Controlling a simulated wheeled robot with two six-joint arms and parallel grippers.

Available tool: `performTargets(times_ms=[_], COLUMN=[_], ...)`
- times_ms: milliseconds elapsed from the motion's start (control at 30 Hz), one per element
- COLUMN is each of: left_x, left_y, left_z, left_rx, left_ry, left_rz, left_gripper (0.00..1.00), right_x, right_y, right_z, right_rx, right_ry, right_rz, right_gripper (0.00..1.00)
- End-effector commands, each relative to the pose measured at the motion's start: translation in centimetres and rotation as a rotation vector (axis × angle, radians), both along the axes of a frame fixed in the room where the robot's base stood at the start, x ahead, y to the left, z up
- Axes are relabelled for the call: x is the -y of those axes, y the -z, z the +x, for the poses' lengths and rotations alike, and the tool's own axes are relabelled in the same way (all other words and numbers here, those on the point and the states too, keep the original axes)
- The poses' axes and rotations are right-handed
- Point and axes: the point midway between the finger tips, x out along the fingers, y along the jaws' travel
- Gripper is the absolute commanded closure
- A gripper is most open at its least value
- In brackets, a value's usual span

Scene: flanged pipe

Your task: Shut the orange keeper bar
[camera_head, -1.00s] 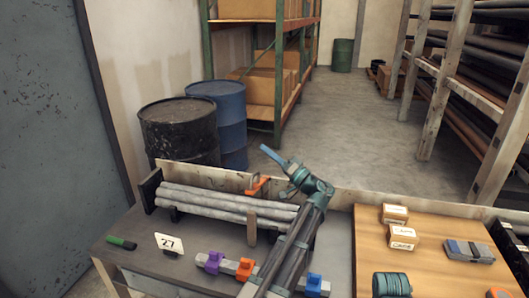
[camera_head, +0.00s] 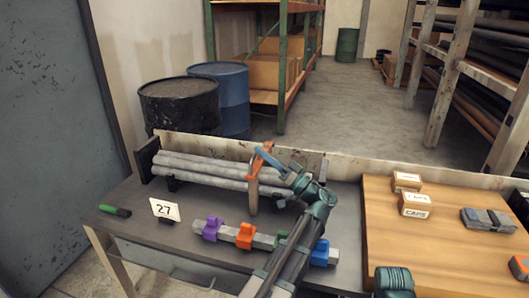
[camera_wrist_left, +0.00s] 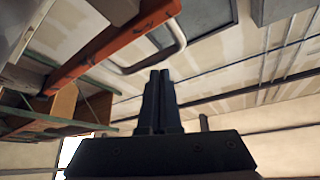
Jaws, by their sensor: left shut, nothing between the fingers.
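The orange keeper bar (camera_head: 265,148) stands tilted up at the back of a pipe rack on the bench, above several grey pipes (camera_head: 205,172). It crosses the upper left of the left wrist view (camera_wrist_left: 105,45), with a bent metal loop (camera_wrist_left: 158,62) beside it. My left gripper (camera_head: 262,158) is shut and empty, its blue-tipped end right at the bar in the head view. In the wrist view its fingers (camera_wrist_left: 160,90) are together, below and right of the bar. I cannot tell whether they touch it.
Along the bench front lies a grey rail with purple (camera_head: 212,229) and orange (camera_head: 245,235) clamps and a blue one (camera_head: 320,252). A number card (camera_head: 164,209) and a green-handled tool (camera_head: 114,210) lie left. A wooden board (camera_head: 430,235) with small boxes is right.

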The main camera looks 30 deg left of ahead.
Motion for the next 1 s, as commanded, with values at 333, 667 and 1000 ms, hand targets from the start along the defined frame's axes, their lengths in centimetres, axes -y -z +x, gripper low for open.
performTargets(times_ms=[333, 667, 1000], left_x=[0.1, 0.1, 0.1], left_y=[1.1, 1.2, -1.1], left_z=[-0.4, -0.5, -0.4], left_rx=[0.000, 0.001, 0.001], left_ry=[0.000, -0.003, -0.001], left_rz=[-0.002, -0.007, -0.003], left_gripper=[1.00, 1.00, 1.00], right_x=[0.0, 0.0, 0.0], right_y=[1.0, 1.0, -1.2], right_z=[0.0, 0.0, 0.0], right_rx=[0.000, 0.000, 0.000], right_ry=[0.000, 0.000, 0.000], right_rz=[0.000, 0.000, 0.000], right_gripper=[0.19, 0.19, 0.19])
